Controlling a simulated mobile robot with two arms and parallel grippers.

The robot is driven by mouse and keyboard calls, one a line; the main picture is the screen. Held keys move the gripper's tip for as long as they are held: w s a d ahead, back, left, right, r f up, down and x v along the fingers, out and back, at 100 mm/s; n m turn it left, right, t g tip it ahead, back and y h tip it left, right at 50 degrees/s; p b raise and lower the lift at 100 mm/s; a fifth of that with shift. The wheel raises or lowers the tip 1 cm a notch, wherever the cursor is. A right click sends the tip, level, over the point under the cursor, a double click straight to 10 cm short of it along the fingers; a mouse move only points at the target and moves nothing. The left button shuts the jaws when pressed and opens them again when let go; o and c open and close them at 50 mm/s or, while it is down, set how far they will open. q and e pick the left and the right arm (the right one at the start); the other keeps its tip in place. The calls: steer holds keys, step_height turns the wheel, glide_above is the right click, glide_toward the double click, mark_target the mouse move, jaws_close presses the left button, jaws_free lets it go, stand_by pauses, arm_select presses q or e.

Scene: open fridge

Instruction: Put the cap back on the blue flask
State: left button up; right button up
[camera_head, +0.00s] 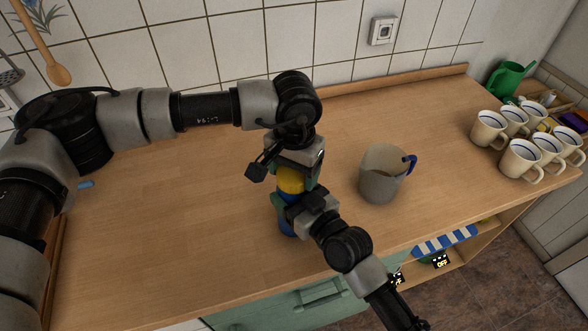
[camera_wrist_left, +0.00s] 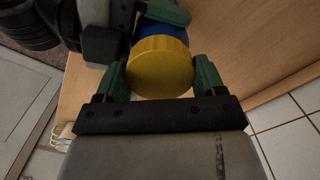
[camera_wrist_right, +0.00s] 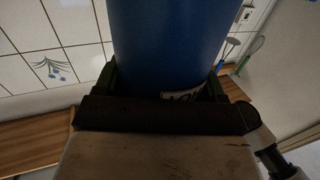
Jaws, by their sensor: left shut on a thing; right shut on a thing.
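The blue flask (camera_wrist_right: 168,40) stands between the fingers of my right gripper (camera_wrist_right: 165,85), which is shut on its body. In the head view only a low part of the flask (camera_head: 286,226) shows below the grippers. The yellow cap (camera_wrist_left: 160,66) is at the flask's top, and my left gripper (camera_wrist_left: 160,80) is shut on it. The cap also shows in the head view (camera_head: 290,180), under my left gripper (camera_head: 294,172) and directly above my right gripper (camera_head: 294,204). The cap and the flask look lined up. I cannot tell whether the cap is fully seated.
A grey jug (camera_head: 381,183) with a blue handle stands right of the flask. Several white mugs (camera_head: 488,130) stand at the counter's far right, near a green watering can (camera_head: 508,78). The left and middle of the wooden counter (camera_head: 170,240) are largely clear.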

arm_select(q)
steer(key=shift+a+f, duration=0.15)
steer(key=shift+a, duration=0.05)
stand_by(0.6)
steer(key=shift+s+a+f, duration=0.15)
steer(key=shift+a+f, duration=0.05)
steer(key=shift+f, duration=0.3)
stand_by(0.9)
steer(key=shift+d+r, duration=0.1)
steer(key=shift+r, duration=0.35)
stand_by(0.9)
